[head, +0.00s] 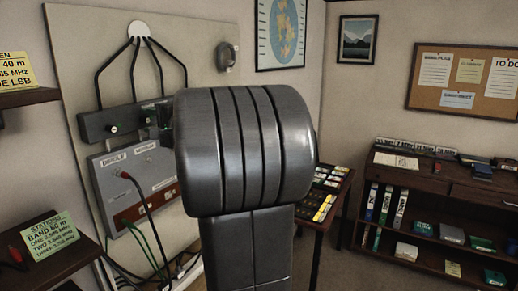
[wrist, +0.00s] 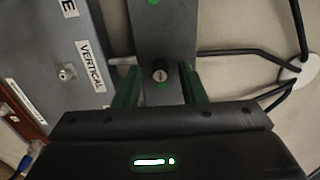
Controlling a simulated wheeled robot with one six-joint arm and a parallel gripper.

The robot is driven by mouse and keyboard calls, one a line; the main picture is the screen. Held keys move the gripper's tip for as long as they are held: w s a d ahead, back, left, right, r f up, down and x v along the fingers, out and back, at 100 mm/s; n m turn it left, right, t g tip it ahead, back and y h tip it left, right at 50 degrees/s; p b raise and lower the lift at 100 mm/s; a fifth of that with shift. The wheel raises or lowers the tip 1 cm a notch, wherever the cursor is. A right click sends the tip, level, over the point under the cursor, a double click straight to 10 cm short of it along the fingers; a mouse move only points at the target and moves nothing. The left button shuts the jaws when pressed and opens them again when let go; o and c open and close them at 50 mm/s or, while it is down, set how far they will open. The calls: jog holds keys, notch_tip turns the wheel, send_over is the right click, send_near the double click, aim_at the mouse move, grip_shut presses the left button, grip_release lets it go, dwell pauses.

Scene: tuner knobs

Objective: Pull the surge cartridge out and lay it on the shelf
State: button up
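A dark grey strip (head: 98,125) with small green lights is mounted on the pale board, with black cables above it. In the wrist view the strip (wrist: 165,30) runs up the picture, with a small round dark-and-metal part (wrist: 160,73) on it. I cannot tell whether this part belongs to the surge cartridge; no label names it. My gripper (wrist: 160,88) is open, its two dark green fingers apart on either side of that part. No contact is clear. In the head view my arm hides most of the gripper and the strip's right end.
A grey labelled box (head: 135,180) with red and green cables is below the strip. Brown shelves are at left, the upper one (head: 28,98) under a yellow card. A low bookcase (head: 440,205) stands right. A side table (head: 325,200) holds small items.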

dwell(0.3)
grip_shut()
jog(key=shift+d, duration=0.1)
jog(key=shift+b+v, duration=1.45)
jog(key=shift+v, duration=1.5)
